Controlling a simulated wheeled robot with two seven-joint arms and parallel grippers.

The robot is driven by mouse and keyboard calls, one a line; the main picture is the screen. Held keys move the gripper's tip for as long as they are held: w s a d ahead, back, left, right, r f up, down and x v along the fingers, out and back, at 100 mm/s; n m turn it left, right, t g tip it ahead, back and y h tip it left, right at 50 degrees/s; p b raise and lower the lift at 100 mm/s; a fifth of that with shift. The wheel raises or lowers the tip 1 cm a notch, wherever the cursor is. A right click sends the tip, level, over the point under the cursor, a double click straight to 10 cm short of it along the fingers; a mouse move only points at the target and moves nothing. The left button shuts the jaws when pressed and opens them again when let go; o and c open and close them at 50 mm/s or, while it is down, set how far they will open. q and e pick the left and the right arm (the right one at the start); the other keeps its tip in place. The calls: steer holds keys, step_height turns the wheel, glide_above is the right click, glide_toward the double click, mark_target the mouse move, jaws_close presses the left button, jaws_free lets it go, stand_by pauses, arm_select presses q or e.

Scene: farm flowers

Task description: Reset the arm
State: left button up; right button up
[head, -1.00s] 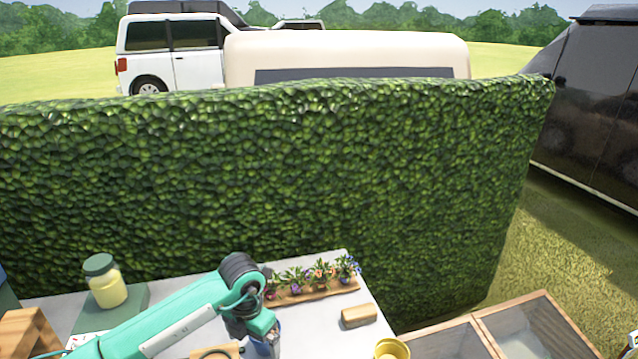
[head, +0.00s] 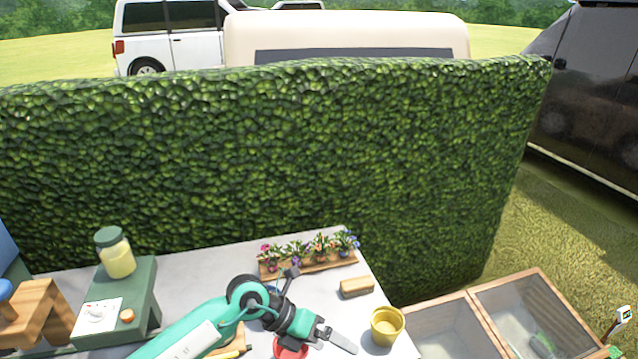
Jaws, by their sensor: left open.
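My left arm comes in from the lower left over the white table (head: 205,262). Its gripper (head: 335,338) is near the table's front right part, above and beside a red round thing (head: 290,347) partly hidden under the wrist. The gripper is open, and I see nothing held in it. A yellow pot (head: 387,326) stands just right of the gripper, apart from it. My right gripper is not in view.
A wooden tray of small potted flowers (head: 308,262) and a tan block (head: 357,288) lie behind the gripper. A green stand with a jar (head: 117,253) and a wooden stool-like piece (head: 38,312) are at left. Wood-framed boxes (head: 438,332) stand at right; a hedge rises behind.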

arm_select(q)
step_height(320, 180, up, 14)
steer(key=s+d+n+t+h, duration=0.1)
steer(key=d+n+t+h, duration=0.1)
steer(key=n+t+h, duration=0.7)
steer(key=w+a+r+n+t+y, duration=0.1)
steer(key=w+a+n+t+y, duration=0.35)
steer(key=a+n+t, duration=0.75)
steer(key=s+a+f+n+g+y, duration=0.3)
steer(key=a+f+n+y, duration=0.3)
steer(key=f+n+y, duration=0.15)
steer(key=s+a+f+n+g+y, duration=0.3)
steer(key=a+f+n+y, duration=0.35)
steer(key=n+y, duration=0.2)
steer(key=s+a+f+n+g+h, duration=0.1)
steer(key=s+f+n+g, duration=0.1)
steer(key=s+f+g, duration=0.6)
steer(key=s+a+f+n+g+h, duration=0.15)
steer(key=s+f, duration=0.25)
steer(key=s, duration=0.8)
step_height(320, 180, down, 31)
steer(key=g, duration=0.3)
steer(key=s+a+f+y, duration=0.1)
steer(key=s+a+f, duration=0.2)
steer(key=s+f, duration=1.6)
steer(key=shift+s+f+g, duration=0.35)
steer(key=shift+s+f, duration=0.05)
steer(key=shift+s, duration=0.1)
